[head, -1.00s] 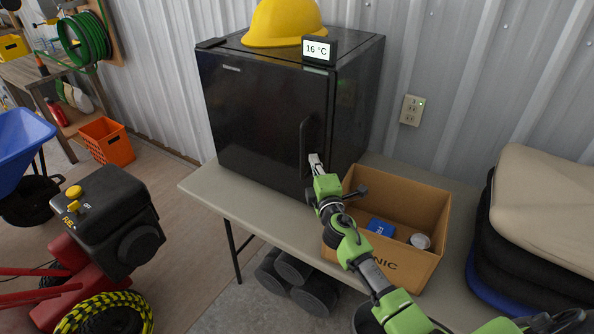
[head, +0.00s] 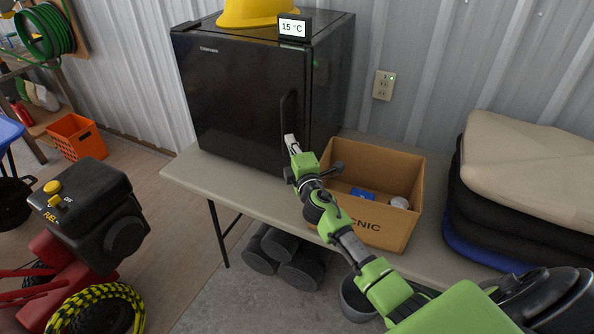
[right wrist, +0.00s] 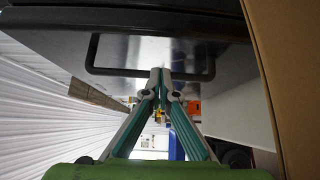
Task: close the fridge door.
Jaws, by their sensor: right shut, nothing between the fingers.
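The black fridge (head: 332,85) stands on the table, and its door (head: 225,95) faces front-left. The door lies against the body or very near it; I cannot tell whether a thin gap remains. Its dark bar handle (head: 286,120) is near the door's right edge. My right gripper (head: 290,141) is shut and empty, at the handle's lower end. In the right wrist view the closed fingertips (right wrist: 160,73) are at or just before the handle bar (right wrist: 92,55); contact is unclear. My left gripper is not in view.
An open cardboard box (head: 400,228) with small items stands right of the fridge, close under my right arm. A yellow hard hat (head: 255,12) and a display (head: 294,27) reading 15 °C sit on top. Stacked cushions (head: 525,170) occupy the table's right side.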

